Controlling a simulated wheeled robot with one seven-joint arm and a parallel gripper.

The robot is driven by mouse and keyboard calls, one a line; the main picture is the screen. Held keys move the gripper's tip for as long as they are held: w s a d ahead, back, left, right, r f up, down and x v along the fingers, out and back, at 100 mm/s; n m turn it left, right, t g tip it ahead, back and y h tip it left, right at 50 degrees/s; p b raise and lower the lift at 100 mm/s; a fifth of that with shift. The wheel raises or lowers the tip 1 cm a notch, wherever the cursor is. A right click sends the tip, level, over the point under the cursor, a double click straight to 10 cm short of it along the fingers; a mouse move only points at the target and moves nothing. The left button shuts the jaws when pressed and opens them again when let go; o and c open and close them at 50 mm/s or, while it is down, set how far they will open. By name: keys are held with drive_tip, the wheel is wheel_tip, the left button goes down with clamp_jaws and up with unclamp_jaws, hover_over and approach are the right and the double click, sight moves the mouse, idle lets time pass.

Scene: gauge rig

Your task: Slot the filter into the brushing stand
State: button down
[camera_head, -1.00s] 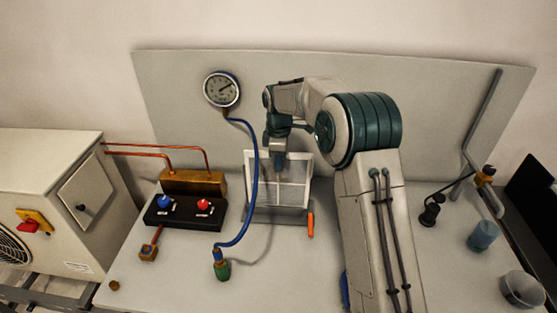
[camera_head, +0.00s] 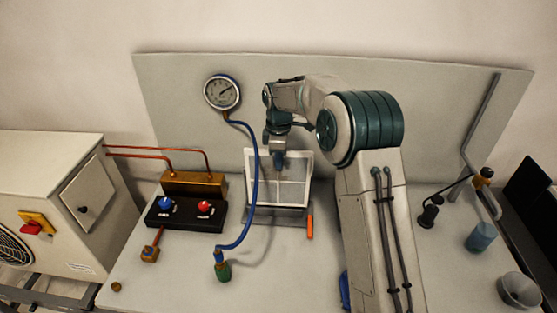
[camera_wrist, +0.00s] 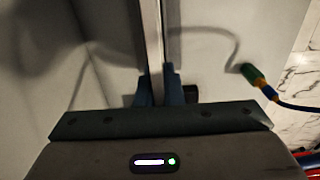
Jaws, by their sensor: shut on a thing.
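The filter (camera_head: 293,192) is a pale panel with a white frame and cross bars, standing near upright in front of the back board. My gripper (camera_head: 279,160) is shut on its upper edge. The wrist view shows the filter edge-on (camera_wrist: 152,35) as a thin pale strip between my blue fingertips (camera_wrist: 159,88). A low grey base, apparently the brushing stand (camera_head: 270,216), lies at the filter's lower edge. I cannot tell whether the filter is seated in it or just above it.
A blue hose (camera_head: 256,180) runs from the gauge (camera_head: 222,92) down to a green fitting (camera_head: 223,271), close left of the filter. An orange-handled item (camera_head: 310,227) stands at the stand's right. The valve block (camera_head: 187,214) is further left. The front bench is mostly clear.

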drive_tip(key=shift+r+p, duration=1.5)
drive_tip(key=shift+r, duration=0.75)
drive_tip(key=shift+f+b, duration=0.85)
drive_tip(key=shift+f, duration=0.55)
drive_tip(key=shift+f+b, duration=1.1)
drive_tip(key=shift+f, duration=1.1)
drive_tip(key=c, duration=1.5)
unclamp_jaws()
drive_tip(key=shift+r, duration=0.1)
wheel_tip(320, 180, up, 14)
drive_tip(key=shift+f+b, duration=0.25)
drive_tip(key=shift+b, duration=0.65)
drive_tip(key=shift+r, duration=0.15)
